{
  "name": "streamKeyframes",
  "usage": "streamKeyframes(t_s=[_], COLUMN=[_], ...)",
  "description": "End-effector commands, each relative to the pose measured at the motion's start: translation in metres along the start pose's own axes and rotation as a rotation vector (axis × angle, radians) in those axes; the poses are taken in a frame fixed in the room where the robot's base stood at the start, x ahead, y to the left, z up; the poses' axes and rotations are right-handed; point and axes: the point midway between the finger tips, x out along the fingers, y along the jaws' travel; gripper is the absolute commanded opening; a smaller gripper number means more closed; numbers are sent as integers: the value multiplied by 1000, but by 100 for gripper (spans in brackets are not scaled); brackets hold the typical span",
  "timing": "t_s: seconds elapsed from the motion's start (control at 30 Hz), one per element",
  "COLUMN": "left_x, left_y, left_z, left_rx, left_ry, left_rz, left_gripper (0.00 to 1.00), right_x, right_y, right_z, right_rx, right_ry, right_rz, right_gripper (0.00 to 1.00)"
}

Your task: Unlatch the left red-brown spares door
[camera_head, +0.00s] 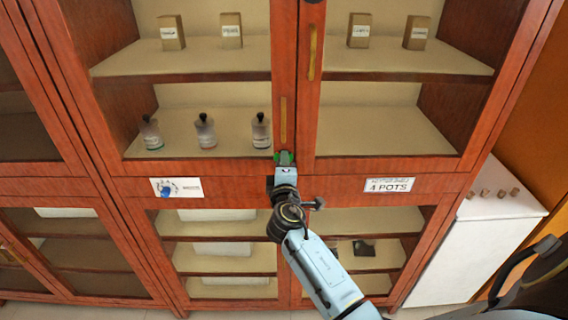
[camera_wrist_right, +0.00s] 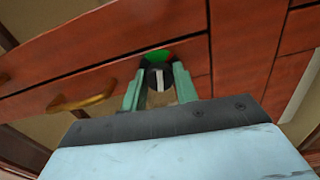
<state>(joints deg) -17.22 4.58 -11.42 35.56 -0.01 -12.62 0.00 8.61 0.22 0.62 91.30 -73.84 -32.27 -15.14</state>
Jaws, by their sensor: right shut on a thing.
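The left red-brown door (camera_head: 283,60) is glass-fronted and looks closed, with a vertical brass handle (camera_head: 283,122) near its right edge. My right gripper (camera_head: 285,158) is at the bottom right corner of this door. In the right wrist view, its two green fingers (camera_wrist_right: 159,80) stand on either side of a small dark round latch knob (camera_wrist_right: 158,73) with a pale slot, and are shut on it. A bright green patch (camera_wrist_right: 157,56) shows behind the knob. In the head view the gripper hides the knob. My left gripper is in neither view.
The right door (camera_head: 312,80) with its own brass handle (camera_head: 312,52) stands close beside. Bottles (camera_head: 205,132) and small boxes (camera_head: 231,30) stand on shelves inside. A "4 POTS" label (camera_head: 389,185) is on the rail below. A white cabinet (camera_head: 462,245) stands at the right.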

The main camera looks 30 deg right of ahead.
Motion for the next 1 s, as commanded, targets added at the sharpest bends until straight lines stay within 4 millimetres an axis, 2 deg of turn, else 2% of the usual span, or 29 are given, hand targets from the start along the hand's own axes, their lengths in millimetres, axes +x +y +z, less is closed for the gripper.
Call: streamKeyframes(t_s=[0.4, 1.0], left_x=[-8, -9], left_y=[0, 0], left_z=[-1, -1], left_rx=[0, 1], left_ry=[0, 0], left_rz=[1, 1], left_gripper=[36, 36], right_x=[0, 0], right_y=[0, 0], right_z=[0, 0], right_rx=[-205, -239], right_ry=[1, 0], right_rz=[-1, 0], right_gripper=[7, 7])
